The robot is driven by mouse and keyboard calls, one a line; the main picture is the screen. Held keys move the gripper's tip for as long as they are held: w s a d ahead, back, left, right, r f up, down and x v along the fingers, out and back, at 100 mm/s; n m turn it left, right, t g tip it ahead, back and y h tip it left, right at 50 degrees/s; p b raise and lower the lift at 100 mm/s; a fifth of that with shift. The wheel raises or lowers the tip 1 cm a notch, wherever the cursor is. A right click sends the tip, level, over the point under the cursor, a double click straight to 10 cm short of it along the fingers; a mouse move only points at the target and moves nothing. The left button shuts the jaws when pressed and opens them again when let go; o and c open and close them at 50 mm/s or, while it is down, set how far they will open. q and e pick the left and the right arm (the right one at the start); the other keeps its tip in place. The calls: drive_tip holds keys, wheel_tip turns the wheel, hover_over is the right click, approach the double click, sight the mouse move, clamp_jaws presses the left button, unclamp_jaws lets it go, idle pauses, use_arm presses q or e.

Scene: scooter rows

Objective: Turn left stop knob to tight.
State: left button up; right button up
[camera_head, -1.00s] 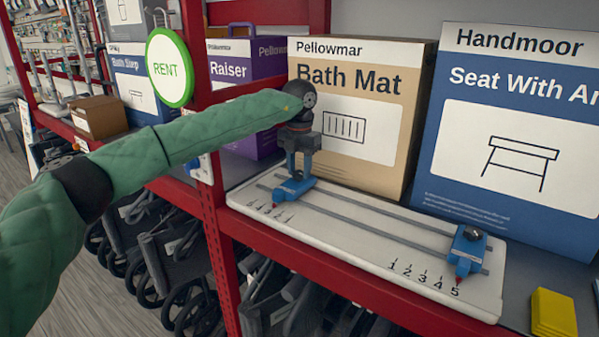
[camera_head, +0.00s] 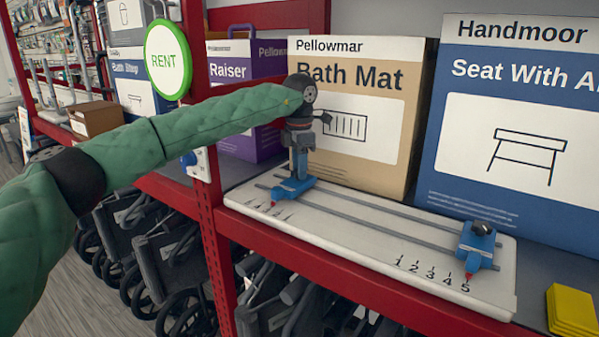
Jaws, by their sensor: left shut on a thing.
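The white board (camera_head: 340,238) with two grey rails lies on the red shelf. The left blue stop (camera_head: 293,186) sits on the rails near the board's left end, its red pointer over the left scale. My left gripper (camera_head: 298,160) comes down from above and is shut on the left stop's knob, which is mostly hidden between the fingers. The right blue stop (camera_head: 477,247) sits near the board's right end, its black knob (camera_head: 482,228) on top and its red pointer near the 5. My right gripper is not in view.
A Bath Mat box (camera_head: 365,75) stands close behind the left stop, and a blue Handmoor box (camera_head: 510,130) stands behind the right one. A yellow block (camera_head: 571,311) lies right of the board. A red post (camera_head: 205,190) rises at left.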

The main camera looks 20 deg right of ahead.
use_arm(q)
drive_tip(key=shift+a+r+m+b, duration=0.15)
drive_tip(key=shift+m+b, duration=0.2)
drive_tip(key=shift+m, duration=0.85)
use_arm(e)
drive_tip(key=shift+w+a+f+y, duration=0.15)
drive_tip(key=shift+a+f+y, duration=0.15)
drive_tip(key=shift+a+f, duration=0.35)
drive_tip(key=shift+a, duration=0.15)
use_arm(q)
drive_tip(key=o, duration=1)
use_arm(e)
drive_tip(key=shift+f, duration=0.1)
use_arm(q)
wheel_tip(320, 180, up, 6)
drive_tip(key=shift+r+b, duration=0.15)
drive_tip(key=shift+b, duration=0.5)
drive_tip(key=shift+r, duration=0.75)
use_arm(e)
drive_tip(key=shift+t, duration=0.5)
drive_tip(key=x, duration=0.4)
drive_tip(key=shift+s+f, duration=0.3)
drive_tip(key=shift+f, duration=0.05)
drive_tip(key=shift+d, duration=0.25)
